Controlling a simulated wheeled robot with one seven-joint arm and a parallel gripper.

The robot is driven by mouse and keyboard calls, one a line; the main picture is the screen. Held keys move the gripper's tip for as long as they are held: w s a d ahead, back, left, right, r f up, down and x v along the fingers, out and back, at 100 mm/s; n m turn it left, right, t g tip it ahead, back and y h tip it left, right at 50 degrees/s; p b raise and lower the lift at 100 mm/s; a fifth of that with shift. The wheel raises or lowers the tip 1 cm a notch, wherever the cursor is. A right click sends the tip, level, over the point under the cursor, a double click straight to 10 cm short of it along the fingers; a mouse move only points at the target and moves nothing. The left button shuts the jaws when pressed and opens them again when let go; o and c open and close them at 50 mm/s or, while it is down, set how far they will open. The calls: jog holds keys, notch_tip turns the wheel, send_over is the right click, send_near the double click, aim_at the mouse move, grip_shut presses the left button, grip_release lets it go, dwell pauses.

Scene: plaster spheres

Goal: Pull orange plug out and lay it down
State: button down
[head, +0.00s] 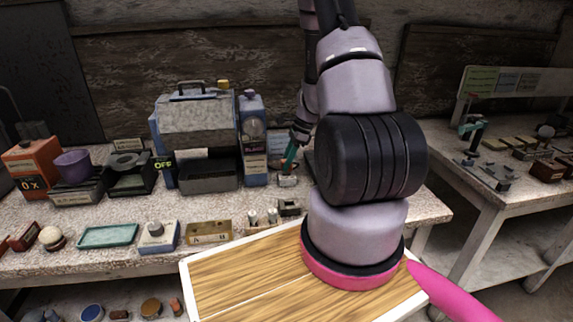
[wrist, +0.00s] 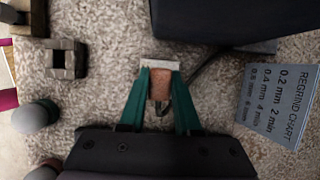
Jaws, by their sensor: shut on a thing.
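The orange plug (wrist: 160,86) is a small orange-brown block between my gripper's two green fingers in the wrist view. My gripper (wrist: 160,84) is shut on it. A pale block (wrist: 160,62) lies right at the fingertips, against the plug's far end; I cannot tell whether the plug is still seated in it. A dark cable runs close by on the right. In the head view my gripper (head: 288,165) reaches down to the back of the speckled bench, above the small pale block (head: 287,181). The plug is too small to make out there.
A grey block with a square hole (wrist: 67,59) stands left of my gripper, and a regrind chart (wrist: 281,104) lies right. A teal tray (head: 108,236) sits near the front edge.

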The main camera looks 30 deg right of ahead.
aim_at(283, 161)
jog(key=shift+r, duration=1.75)
